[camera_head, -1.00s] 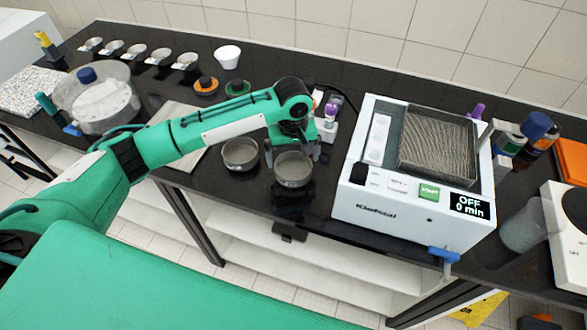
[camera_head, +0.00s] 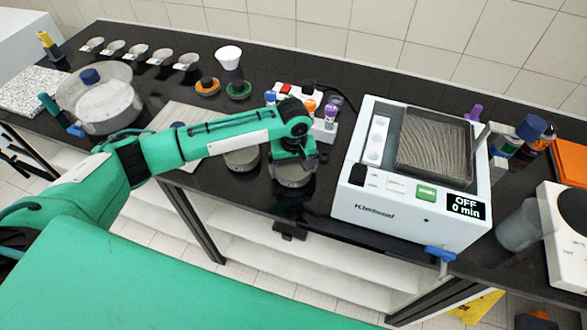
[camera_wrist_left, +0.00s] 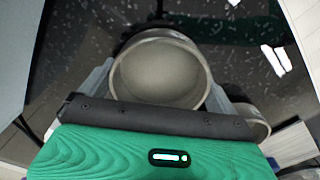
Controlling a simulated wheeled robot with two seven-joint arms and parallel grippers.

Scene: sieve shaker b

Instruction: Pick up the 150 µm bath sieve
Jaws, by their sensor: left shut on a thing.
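A round grey metal sieve (camera_head: 292,175) is at the front edge of the black bench, left of the white bath machine. My left gripper (camera_head: 293,166) is over it from above, with its fingers around the sieve's sides. In the left wrist view the sieve (camera_wrist_left: 160,72) sits between the two fingers, and the jaws are shut on it. Its mesh size marking cannot be read. A second round sieve (camera_head: 242,159) stands just left, partly hidden by my left arm; its rim also shows in the left wrist view (camera_wrist_left: 256,118). My right gripper is not in view.
The white bath machine (camera_head: 400,205) stands close on the right, its display reading OFF, 0 min. Small bottles in a white holder (camera_head: 322,125) stand behind the gripper. A clear tub (camera_head: 100,105) is at left. Several small dishes and a white cup (camera_head: 228,57) line the back.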

